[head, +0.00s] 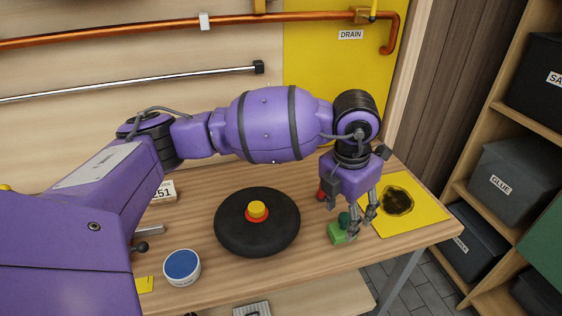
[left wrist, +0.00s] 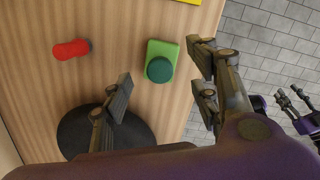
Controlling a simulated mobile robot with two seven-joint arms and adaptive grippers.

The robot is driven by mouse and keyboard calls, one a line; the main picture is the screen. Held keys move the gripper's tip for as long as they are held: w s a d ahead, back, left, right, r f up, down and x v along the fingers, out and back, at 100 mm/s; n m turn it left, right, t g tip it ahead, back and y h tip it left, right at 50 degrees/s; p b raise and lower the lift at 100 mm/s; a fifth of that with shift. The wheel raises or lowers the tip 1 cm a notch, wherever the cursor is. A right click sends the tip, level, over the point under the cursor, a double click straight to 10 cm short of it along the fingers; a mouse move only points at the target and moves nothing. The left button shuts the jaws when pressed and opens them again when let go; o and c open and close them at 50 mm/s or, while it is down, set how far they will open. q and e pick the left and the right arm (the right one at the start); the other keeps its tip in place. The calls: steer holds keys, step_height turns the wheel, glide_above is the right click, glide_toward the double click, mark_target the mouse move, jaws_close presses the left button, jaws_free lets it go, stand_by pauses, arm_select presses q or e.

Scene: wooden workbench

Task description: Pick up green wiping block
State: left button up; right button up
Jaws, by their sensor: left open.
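The green wiping block (head: 337,237) lies on the workbench near its front right edge, with a round dark green knob (head: 344,218) on top. My left gripper (head: 362,222) hangs over the bench, fingers down, just right of the block in the head view and partly overlapping it. In the left wrist view, the block (left wrist: 160,48) and its knob (left wrist: 159,70) show in the gap between the spread fingers of my left gripper (left wrist: 160,75). The gripper is open and empty. A purple gripper, seemingly my right one (left wrist: 294,98), shows small at the right edge.
A black disc (head: 228,234) with a red and yellow top stands left of the block. A red object (left wrist: 71,49) lies near the block. A yellow sheet (head: 425,208) with a dark patch lies to the right. A blue-lidded tin (head: 182,267) stands front left. Shelves with bins (head: 508,178) are at right.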

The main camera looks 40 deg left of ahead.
mark_target(344, 216)
arm_select(q)
steer(key=f, duration=0.4)
steer(key=shift+w+f, duration=0.4)
steer(key=shift+r, duration=0.1)
steer(key=c, duration=1.2)
